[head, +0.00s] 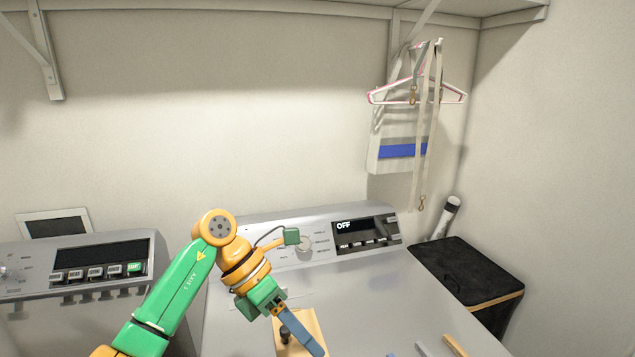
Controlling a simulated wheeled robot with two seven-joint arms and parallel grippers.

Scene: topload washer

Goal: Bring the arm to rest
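My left arm, green and orange, comes in from the lower left and reaches over the grey washer top (370,300). My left gripper (296,332) points down to the lower right, with a blue-grey finger and a tan, block-like piece beside it. Whether its fingers are apart is unclear, and I see no object clearly held. Two short strips, one grey and one tan, show at the bottom edge right of centre; they may be tips of my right gripper, but I cannot be sure. The washer's display (366,233) reads OFF, and its knob (304,243) is beside my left wrist.
A second machine's control panel (98,262) is at the left. A black-topped box (468,270) stands right of the washer, with a white rolled item (447,218) behind it. A hanger (415,95) with a bag hangs above. The washer top's right part looks mostly clear.

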